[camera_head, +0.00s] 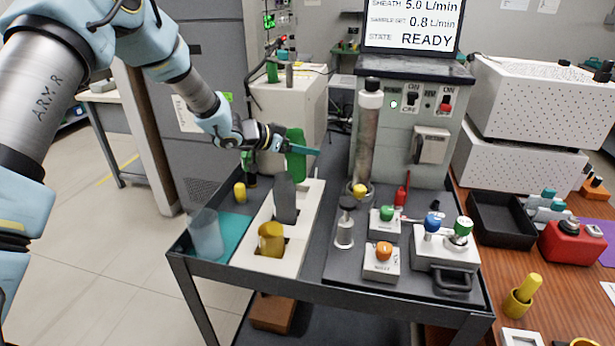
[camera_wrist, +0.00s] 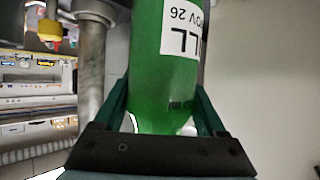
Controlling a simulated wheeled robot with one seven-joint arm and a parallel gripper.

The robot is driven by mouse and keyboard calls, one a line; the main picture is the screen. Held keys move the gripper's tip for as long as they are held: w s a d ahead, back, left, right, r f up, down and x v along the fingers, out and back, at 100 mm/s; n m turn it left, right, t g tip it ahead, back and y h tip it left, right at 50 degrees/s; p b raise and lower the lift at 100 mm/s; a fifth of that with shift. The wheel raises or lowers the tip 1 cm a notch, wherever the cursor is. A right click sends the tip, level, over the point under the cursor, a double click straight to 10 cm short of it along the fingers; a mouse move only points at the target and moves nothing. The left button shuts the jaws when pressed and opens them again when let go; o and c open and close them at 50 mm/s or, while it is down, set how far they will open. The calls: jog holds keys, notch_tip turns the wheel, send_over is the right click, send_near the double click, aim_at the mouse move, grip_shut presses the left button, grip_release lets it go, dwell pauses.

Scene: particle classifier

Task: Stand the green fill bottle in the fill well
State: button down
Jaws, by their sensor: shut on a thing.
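The green fill bottle (camera_head: 296,157) is upright in my gripper (camera_head: 300,147), over or at the far end of the white rack (camera_head: 312,203). In the wrist view the green bottle (camera_wrist: 165,75) sits between both dark fingers, with a white label that reads upside down. My gripper (camera_wrist: 163,108) is shut on it. The grey bottle hides part of the rack near the green bottle's base. I cannot tell whether that base is in a well or above it.
A translucent cup (camera_head: 206,235) stands on a teal mat (camera_head: 233,232) left of the rack. A small yellow object (camera_head: 240,192) is behind it. A tall clear column (camera_head: 367,140) and valve blocks (camera_head: 381,262) stand to the right. The instrument screen (camera_head: 412,25) reads READY.

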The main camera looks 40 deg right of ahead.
aim_at(304, 167)
jog(key=shift+f+p, duration=0.8)
jog(key=shift+f, duration=2.55)
jog(key=shift+f, duration=0.15)
jog(key=shift+c, duration=1.1)
grip_release()
jog(key=shift+a+r, duration=0.1)
jog(key=shift+r, duration=0.1)
jog(key=b+v, duration=0.3)
jog(key=v, duration=0.9)
